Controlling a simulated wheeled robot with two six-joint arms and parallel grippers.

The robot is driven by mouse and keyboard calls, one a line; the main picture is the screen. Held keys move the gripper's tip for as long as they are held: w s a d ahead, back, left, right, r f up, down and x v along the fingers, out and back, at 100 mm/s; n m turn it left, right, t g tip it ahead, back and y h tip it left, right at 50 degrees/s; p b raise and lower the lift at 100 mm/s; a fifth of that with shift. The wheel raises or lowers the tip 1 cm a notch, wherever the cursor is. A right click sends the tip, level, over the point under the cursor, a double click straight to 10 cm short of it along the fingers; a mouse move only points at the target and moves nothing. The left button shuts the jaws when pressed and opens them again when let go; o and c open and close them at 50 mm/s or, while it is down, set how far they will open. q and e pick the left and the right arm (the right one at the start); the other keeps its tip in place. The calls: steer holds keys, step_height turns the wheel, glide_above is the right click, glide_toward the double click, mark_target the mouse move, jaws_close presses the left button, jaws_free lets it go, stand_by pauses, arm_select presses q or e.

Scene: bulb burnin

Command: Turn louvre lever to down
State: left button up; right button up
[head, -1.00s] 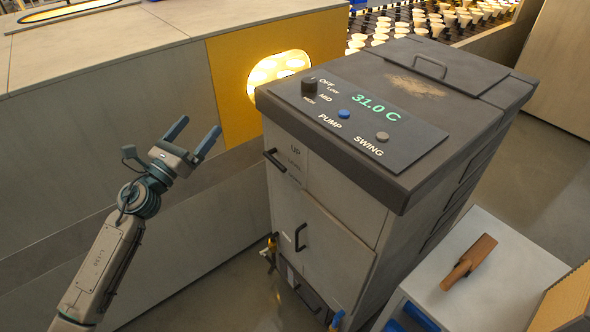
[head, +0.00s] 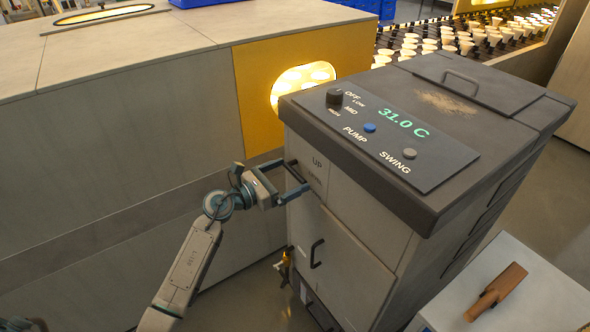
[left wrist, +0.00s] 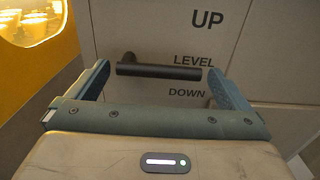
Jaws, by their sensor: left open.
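The louvre lever (left wrist: 160,70) is a dark bar on the grey cabinet's front, lying nearly level. Its free end lies by the word LEVEL, with UP above and DOWN below. In the head view the lever (head: 293,170) is partly hidden by my fingers. My left gripper (head: 294,174) is open at the cabinet's upper left front. In the left wrist view the left gripper (left wrist: 163,76) has one blue finger near each end of the lever, with the bar between them. Contact cannot be told. My right gripper is not in view.
The cabinet top (head: 440,110) carries a panel reading 31.0 C, a knob and two buttons. A door handle (head: 317,253) is below the lever. A long bench (head: 120,110) with a yellow panel (head: 255,95) stands left. A grey box (head: 540,290) is at lower right.

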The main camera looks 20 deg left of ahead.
mark_target(303, 174)
arm_select(q)
steer(key=shift+x, duration=1.4)
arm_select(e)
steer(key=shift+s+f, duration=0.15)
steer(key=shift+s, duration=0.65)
arm_select(q)
steer(key=c, duration=1.2)
steer(key=shift+c, duration=0.2)
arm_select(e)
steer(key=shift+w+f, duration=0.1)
